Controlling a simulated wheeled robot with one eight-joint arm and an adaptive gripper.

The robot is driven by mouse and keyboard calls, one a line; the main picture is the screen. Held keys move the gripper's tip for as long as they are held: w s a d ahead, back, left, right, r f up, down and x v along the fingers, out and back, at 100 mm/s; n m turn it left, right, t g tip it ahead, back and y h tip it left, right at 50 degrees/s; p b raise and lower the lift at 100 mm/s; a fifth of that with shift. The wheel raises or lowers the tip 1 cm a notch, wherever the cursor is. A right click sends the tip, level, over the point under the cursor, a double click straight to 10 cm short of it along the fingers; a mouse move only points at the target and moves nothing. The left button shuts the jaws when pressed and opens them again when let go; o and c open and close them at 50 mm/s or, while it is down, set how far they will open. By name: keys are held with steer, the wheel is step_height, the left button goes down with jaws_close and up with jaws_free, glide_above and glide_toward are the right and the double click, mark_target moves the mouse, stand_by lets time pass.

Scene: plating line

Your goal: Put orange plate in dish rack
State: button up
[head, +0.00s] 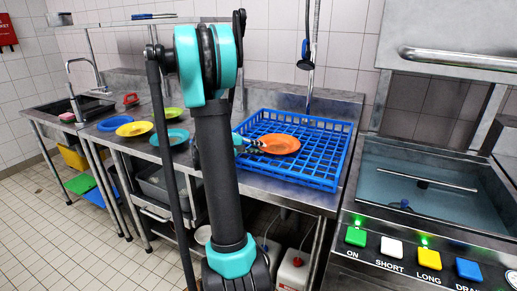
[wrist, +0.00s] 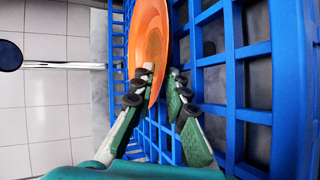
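The orange plate (head: 281,144) lies in the blue dish rack (head: 330,184), looking nearly flat, towards the rack's middle. My gripper (head: 257,146) is at the plate's left side, low over the rack. In the wrist view, the orange plate (wrist: 149,30) shows at the top, over the blue rack (wrist: 235,90). The two fingers of my gripper (wrist: 163,72) stand apart at the plate's near rim, with a gap between them. The left finger overlaps the plate; the right one is just beside its edge. Whether either finger touches the plate cannot be told.
Yellow (head: 134,128), teal (head: 170,137) and other coloured dishes sit on the steel counter at left, near a sink (head: 75,107). A steel dishwashing basin (head: 425,190) with coloured buttons is at right. A hose sprayer (head: 306,62) hangs behind the rack.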

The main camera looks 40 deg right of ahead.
steer(key=shift+a+r, duration=0.1)
steer(key=shift+r, duration=0.15)
steer(key=v, duration=1.1)
steer(key=shift+w+a+r, duration=0.1)
steer(key=shift+a+r, duration=0.05)
steer(key=shift+a, duration=0.15)
steer(key=shift+a, duration=0.1)
